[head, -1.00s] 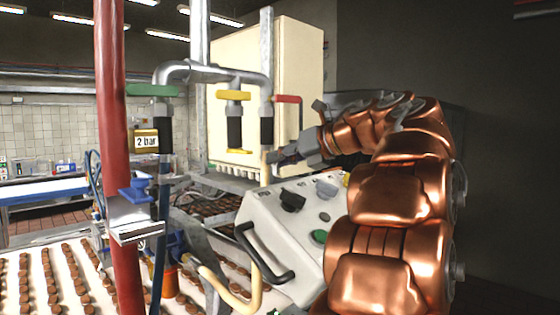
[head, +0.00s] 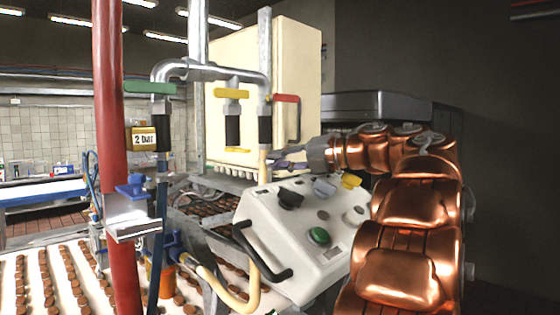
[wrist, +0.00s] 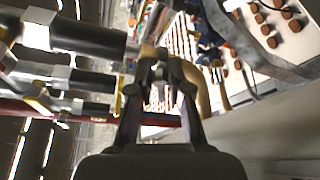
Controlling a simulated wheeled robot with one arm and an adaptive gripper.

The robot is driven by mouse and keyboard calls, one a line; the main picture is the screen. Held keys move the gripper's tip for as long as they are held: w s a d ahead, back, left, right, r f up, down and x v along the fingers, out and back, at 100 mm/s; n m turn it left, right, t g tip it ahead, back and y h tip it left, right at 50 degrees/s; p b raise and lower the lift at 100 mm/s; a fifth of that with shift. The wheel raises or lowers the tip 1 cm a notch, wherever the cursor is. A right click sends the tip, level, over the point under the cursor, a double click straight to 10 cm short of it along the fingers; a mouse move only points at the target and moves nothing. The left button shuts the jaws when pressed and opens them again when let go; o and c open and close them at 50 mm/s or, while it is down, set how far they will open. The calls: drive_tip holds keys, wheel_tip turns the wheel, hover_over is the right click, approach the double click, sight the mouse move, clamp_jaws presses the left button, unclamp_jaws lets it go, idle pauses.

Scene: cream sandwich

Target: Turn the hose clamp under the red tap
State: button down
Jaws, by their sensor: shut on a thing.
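My gripper (head: 277,163) reaches in from the right at the top of this hose.
A sloped white control panel (head: 300,225) with knobs and a black handle stands just below my arm. A yellow tap (head: 232,94) and a green tap (head: 150,88) are to the left. A red post (head: 108,150) is at the front left. A cream cabinet (head: 290,70) stands behind.

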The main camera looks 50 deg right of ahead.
drive_tip(key=shift+m, duration=0.3)
drive_tip(key=c, duration=1.3)
unclamp_jaws()
